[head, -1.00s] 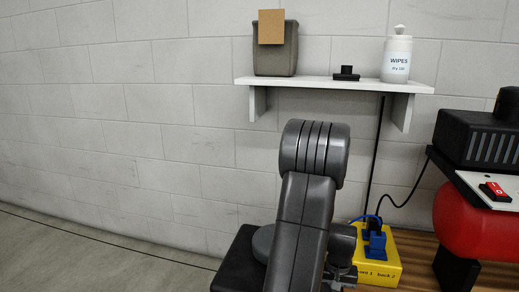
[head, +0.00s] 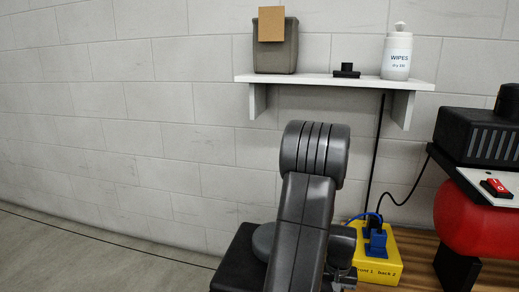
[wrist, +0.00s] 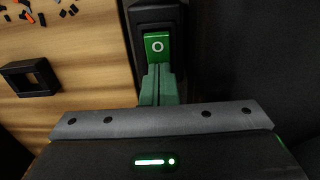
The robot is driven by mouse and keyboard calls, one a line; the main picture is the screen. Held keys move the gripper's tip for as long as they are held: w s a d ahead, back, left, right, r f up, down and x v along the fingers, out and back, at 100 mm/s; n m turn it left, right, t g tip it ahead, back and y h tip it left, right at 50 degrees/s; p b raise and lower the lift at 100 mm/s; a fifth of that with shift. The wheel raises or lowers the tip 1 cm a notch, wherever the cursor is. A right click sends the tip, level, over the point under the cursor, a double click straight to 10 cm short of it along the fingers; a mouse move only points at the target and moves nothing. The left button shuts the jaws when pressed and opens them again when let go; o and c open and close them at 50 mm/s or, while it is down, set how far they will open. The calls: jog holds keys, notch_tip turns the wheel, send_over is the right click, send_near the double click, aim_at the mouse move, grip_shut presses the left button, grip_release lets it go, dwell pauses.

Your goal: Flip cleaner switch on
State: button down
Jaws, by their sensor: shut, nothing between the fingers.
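A green rocker switch (wrist: 157,46) with a white O mark sits in a black housing (wrist: 157,16) at the top middle of the wrist view. I cannot tell from a label whether it is the cleaner switch. My gripper (wrist: 158,74) is shut and empty. Its fingertips are right at the lower part of the rocker and cover it; I cannot tell whether they touch. In the head view my arm hides the green switch. A red rocker switch (head: 496,186) on a white plate shows at the right edge.
A yellow power box (head: 378,270) with blue plugs stands right of my arm. A red tank (head: 475,225) with a black motor (head: 480,137) is at right. A shelf (head: 335,80) holds a bin and wipes. A black square frame (wrist: 31,77) lies on wood.

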jog(key=shift+r, duration=0.15)
notch_tip(320, 180, up, 7)
jog(key=p, duration=0.5)
jog(key=shift+p, duration=0.3)
jog(key=shift+f, duration=0.25)
notch_tip(320, 180, down, 7)
jog(key=b, duration=0.5)
jog(key=shift+b, duration=0.35)
jog(key=shift+r, duration=0.15)
jog(key=shift+r, duration=0.15)
